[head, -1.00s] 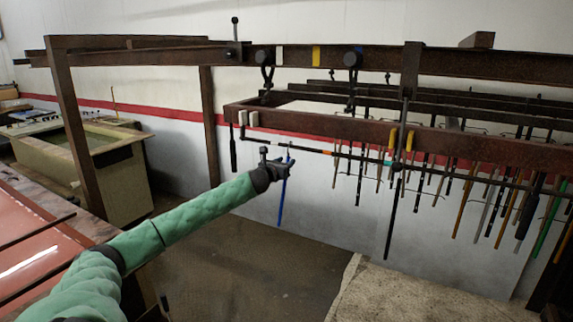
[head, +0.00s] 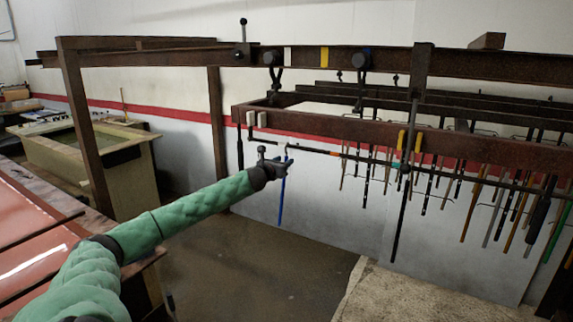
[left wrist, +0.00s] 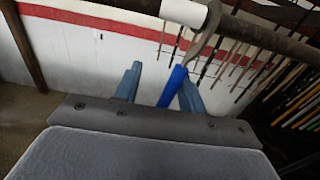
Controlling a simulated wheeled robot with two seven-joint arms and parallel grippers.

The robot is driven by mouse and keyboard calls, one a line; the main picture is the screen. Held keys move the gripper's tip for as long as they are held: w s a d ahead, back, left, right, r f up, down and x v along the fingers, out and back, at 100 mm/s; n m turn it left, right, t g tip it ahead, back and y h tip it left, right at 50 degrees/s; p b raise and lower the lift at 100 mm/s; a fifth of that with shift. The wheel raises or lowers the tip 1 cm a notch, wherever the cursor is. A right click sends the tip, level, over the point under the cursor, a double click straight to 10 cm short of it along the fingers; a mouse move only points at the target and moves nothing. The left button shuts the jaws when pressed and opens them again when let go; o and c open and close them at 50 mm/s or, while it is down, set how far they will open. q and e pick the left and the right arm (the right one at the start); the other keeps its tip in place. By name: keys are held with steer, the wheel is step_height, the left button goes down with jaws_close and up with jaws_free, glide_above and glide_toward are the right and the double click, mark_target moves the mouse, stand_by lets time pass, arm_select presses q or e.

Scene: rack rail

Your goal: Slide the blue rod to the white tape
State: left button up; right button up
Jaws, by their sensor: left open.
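The blue rod (head: 282,200) hangs by a hook from the thin dark lower rail. Its top also shows in the left wrist view (left wrist: 172,87), under a grey hook. White tape (left wrist: 184,12) wraps the rail at the top of the left wrist view. The hook meets the rail at the tape's right edge, and I cannot tell whether they overlap. My left gripper (head: 285,163) is open at the rod's upper part. In the left wrist view the rod stands between the fingers, close to the right one. My right gripper is not in view.
An orange band (head: 344,151) marks the same rail farther right. Many other rods hang there beneath the brown beams. White (head: 288,57) and yellow (head: 324,57) marks are on the upper beam. Floor below is clear.

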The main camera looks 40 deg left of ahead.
arm_select(q)
steer(key=shift+s+a, duration=0.2)
steer(key=shift+a, duration=0.55)
steer(key=shift+d, duration=0.2)
steer(key=shift+w+d, duration=0.15)
steer(key=shift+d, duration=0.35)
